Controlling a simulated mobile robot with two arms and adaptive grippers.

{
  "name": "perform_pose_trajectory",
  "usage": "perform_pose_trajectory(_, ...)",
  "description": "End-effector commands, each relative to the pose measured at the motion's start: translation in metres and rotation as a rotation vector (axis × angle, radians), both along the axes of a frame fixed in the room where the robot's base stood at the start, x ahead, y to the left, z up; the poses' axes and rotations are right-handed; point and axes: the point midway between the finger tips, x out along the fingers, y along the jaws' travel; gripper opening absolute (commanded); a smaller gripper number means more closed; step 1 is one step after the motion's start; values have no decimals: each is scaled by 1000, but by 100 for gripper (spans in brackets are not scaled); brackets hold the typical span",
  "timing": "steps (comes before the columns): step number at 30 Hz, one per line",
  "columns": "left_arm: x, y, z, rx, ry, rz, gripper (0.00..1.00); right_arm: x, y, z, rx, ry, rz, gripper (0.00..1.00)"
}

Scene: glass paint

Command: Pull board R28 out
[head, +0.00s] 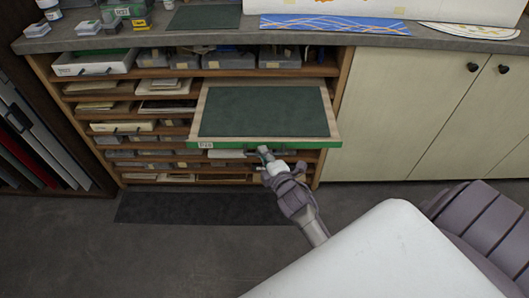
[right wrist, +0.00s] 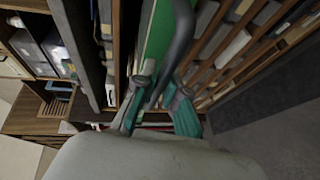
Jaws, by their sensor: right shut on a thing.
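Board R28 (head: 265,111) is a dark green panel with a pale wooden border and a bright green front edge. A small label (head: 205,145) on the left of that edge is too small to read surely. The board sticks out of the shelf unit, level, with its back part near the shelf. My right gripper (head: 264,153) is at the middle of the green front edge, shut on its handle. In the right wrist view the dark curved handle (right wrist: 178,50) runs between the fingers beside the green edge (right wrist: 158,38). My left gripper is not in view.
The shelf unit (head: 341,92) holds several other boards, trays and grey boxes on its levels. A grey worktop (head: 150,42) runs above it. Cream cupboard doors (head: 400,115) stand to the right. A dark mat (head: 170,207) lies on open floor in front.

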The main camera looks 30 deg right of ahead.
Motion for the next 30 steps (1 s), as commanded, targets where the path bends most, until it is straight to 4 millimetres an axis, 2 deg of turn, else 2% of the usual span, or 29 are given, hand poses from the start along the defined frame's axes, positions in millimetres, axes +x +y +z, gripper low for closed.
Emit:
perform_pose_trajectory(1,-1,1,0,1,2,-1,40,0,0,-1,0,2,0,0)
perform_pose_trajectory(2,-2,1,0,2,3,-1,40,0,0,-1,0,2,0,16)
perform_pose_trajectory(6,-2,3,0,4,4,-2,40,0,0,-1,0,1,0,37)
perform_pose_trajectory(17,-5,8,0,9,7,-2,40,-5,1,0,0,1,0,37)
perform_pose_trajectory(20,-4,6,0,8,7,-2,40,-18,3,2,0,3,0,37)
perform_pose_trajectory(30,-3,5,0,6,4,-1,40,-87,13,14,1,4,-1,37)
